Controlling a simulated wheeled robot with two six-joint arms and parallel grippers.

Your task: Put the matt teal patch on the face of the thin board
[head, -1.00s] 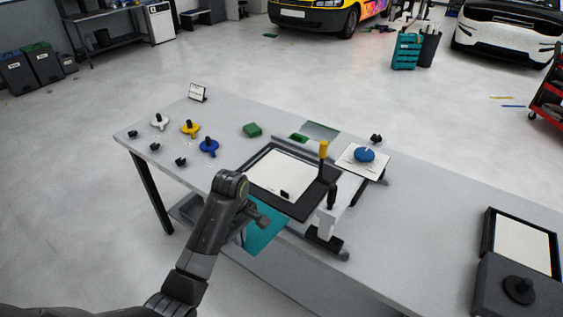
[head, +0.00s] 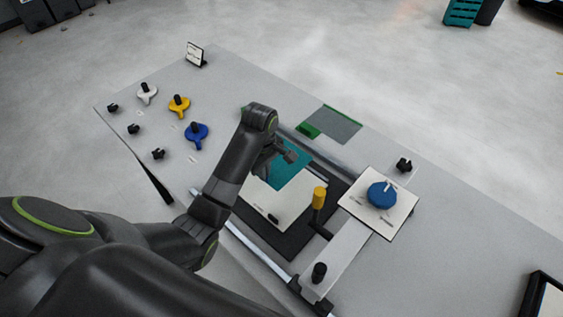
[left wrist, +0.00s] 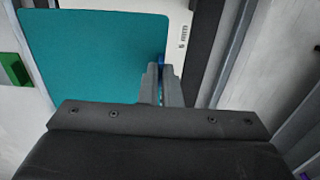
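The teal patch (head: 288,172) is a flat, matt rectangle held over the far end of a thin white board (head: 268,203), which lies on a dark mat. My left gripper (head: 285,156) is at the patch's edge with its fingers close together. In the left wrist view the patch (left wrist: 90,55) spreads out left of the fingertips (left wrist: 161,75), with a small blue spot at the tips. The white board (left wrist: 178,12) shows beyond it there, partly covered by the patch. I cannot tell whether the patch touches the board. My right gripper is not in view.
A yellow-handled post (head: 319,198) and a bridge with a black knob (head: 319,270) stand right of the board. A blue disc (head: 382,194) sits on a white plate (head: 362,208). White, yellow and blue (head: 196,133) knobbed pieces lie left. A green block (head: 309,131) lies behind.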

